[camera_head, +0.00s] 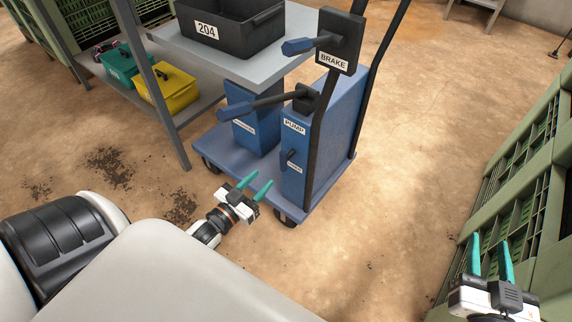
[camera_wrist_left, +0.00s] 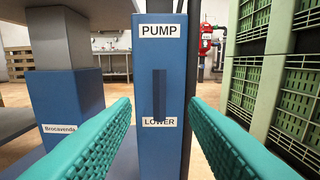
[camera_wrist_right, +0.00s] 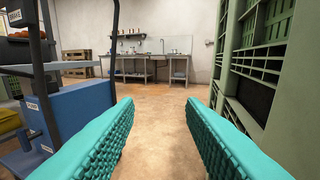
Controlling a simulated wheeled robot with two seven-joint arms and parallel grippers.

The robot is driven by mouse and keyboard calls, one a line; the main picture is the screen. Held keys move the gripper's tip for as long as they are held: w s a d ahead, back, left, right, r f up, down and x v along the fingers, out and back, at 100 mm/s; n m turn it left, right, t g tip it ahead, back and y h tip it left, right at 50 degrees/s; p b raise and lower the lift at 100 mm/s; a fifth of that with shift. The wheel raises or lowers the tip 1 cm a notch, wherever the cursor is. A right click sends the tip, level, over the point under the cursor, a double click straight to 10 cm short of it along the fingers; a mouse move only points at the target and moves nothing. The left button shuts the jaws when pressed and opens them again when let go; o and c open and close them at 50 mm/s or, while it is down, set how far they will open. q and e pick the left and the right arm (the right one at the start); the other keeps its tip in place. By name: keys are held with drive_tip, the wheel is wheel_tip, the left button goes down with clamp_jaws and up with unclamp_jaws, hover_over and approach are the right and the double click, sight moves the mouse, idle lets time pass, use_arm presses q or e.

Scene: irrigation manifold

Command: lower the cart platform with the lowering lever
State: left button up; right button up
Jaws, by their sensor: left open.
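The cart (camera_head: 262,165) stands ahead with its grey platform (camera_head: 215,52) raised on a blue column. On the blue pump housing, the small dark lowering lever (camera_head: 290,158) sits between the PUMP and LOWER labels. In the left wrist view the lever (camera_wrist_left: 159,95) hangs upright, centred between the fingers. My left gripper (camera_head: 258,186) is open and empty, in front of the housing and apart from the lever. My right gripper (camera_head: 490,258) is open and empty at the right, beside the green crates. It also shows open in the right wrist view (camera_wrist_right: 160,125).
A black bin marked 204 (camera_head: 230,25) rests on the platform. The pump handle (camera_head: 262,104) and BRAKE lever (camera_head: 310,44) jut out left above my left gripper. A rack with a yellow box (camera_head: 166,88) stands left. Green crates (camera_head: 515,150) line the right; floor between is clear.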

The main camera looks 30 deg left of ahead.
sight(281, 161)
use_arm(q)
drive_tip(key=w, duration=0.3)
drive_tip(key=w+b, duration=0.1)
drive_tip(key=w, duration=0.2)
drive_tip(key=w+b, duration=0.1)
drive_tip(key=w, duration=0.2)
drive_tip(key=shift+w+d+f, duration=0.1)
drive_tip(key=shift+d, duration=0.25)
drive_tip(key=shift+w, duration=0.8)
use_arm(e)
wheel_tip(281, 161, up, 9)
drive_tip(key=s+t+y, duration=0.2)
drive_tip(key=t, duration=0.5)
drive_tip(key=shift+s+a, duration=0.2)
drive_tip(key=shift+a, duration=0.25)
drive_tip(key=shift+r, duration=0.1)
use_arm(q)
clamp_jaws()
drive_tip(key=shift+d, duration=0.1)
use_arm(e)
drive_tip(key=shift+w, duration=0.1)
